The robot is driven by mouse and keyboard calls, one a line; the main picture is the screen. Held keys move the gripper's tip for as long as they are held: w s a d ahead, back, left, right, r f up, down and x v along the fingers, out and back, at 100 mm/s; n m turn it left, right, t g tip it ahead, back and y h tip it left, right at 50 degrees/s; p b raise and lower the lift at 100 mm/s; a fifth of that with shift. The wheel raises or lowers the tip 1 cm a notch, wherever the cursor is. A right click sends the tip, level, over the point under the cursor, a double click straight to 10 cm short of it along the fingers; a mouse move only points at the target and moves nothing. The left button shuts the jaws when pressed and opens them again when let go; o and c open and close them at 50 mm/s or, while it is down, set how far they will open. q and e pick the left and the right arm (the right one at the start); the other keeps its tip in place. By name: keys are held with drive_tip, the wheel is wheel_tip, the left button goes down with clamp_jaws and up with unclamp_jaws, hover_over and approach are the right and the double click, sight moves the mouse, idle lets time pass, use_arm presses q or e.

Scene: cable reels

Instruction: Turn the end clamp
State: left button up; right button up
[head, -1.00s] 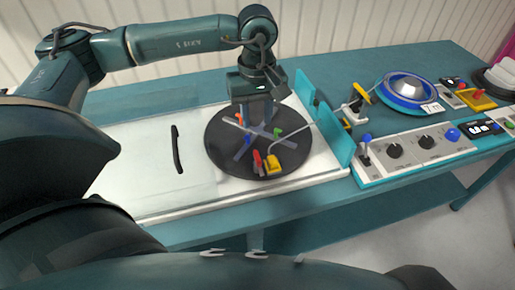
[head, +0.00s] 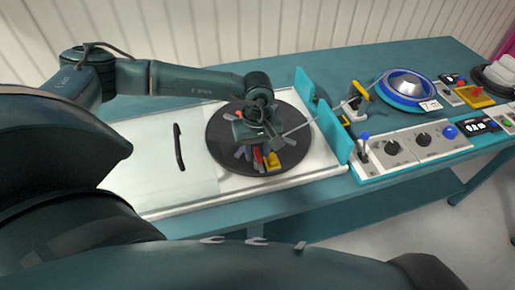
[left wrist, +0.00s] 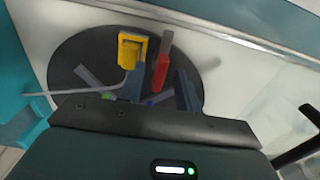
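The black reel disc (head: 222,148) lies flat on the white board, with grey spokes on it. Near its front edge are a red lever (head: 257,155) and a yellow clamp block (head: 290,158). I cannot tell for certain which of these is the end clamp. My left gripper (head: 262,150) is low over the disc and hides its centre. In the left wrist view my left gripper (left wrist: 160,72) has its fingers apart. The red lever (left wrist: 160,75) shows between them, and the yellow block (left wrist: 131,50) is beside it. Contact cannot be judged. My right gripper is out of view.
A thin grey cable (left wrist: 75,92) runs from the yellow block off the disc. A teal upright plate (head: 335,132) stands right of the disc, near a control panel (head: 410,145). A black handle (head: 179,148) is on the clear cover at left.

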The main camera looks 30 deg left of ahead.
use_arm(q)
drive_tip(key=shift+c, duration=0.3)
clamp_jaws()
